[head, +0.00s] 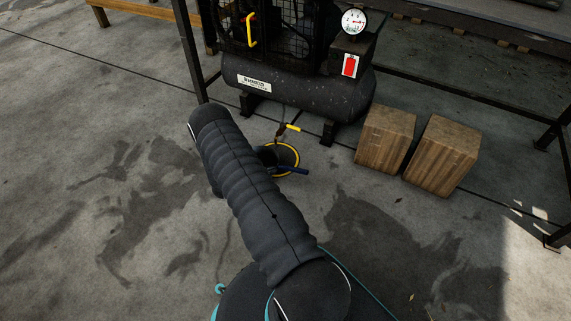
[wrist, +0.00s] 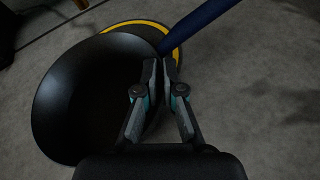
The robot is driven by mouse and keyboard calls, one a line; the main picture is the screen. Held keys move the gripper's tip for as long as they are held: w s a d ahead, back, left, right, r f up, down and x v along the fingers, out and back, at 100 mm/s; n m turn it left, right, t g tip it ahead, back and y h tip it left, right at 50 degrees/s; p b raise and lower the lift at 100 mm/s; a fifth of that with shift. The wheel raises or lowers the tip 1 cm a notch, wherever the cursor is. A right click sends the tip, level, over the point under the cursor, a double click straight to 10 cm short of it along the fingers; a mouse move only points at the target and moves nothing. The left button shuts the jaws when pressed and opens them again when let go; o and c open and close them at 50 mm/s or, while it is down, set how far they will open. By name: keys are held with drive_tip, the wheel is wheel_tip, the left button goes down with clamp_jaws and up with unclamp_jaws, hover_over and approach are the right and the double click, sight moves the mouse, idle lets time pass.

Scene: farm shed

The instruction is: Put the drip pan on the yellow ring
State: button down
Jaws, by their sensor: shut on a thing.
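The drip pan (wrist: 85,95) is a round black pan with a dark blue handle (wrist: 205,25). My gripper (wrist: 160,70) is shut on the pan's edge by the handle. The yellow ring (wrist: 138,24) lies on the floor, and the pan overlaps much of it, shifted left in the wrist view. In the head view, the ring (head: 297,153) shows around the dark pan (head: 268,157), with the blue handle (head: 293,170) pointing right. My arm hides the gripper and part of the pan there. I cannot tell whether the pan touches the floor.
A black compressor (head: 300,90) with a gauge stands behind the ring, with a yellow-handled valve (head: 293,127) hanging close to it. Two wooden blocks (head: 386,138) (head: 441,155) stand to the right. The concrete floor left and in front is clear.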

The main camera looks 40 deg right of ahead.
sight(278, 165)
drive_tip(key=d, duration=0.4)
drive_tip(key=shift+w+d, duration=0.1)
drive_tip(key=shift+d, duration=0.3)
drive_tip(key=b+x, duration=0.1)
drive_tip(key=x, duration=0.2)
drive_tip(key=shift+d, duration=0.45)
drive_tip(key=c, duration=1.7)
unclamp_jaws()
drive_tip(key=shift+a+f, duration=0.1)
drive_tip(key=shift+f, duration=0.05)
drive_tip(key=shift+c, duration=0.2)
drive_tip(key=o, duration=0.4)
drive_tip(key=shift+o, duration=0.2)
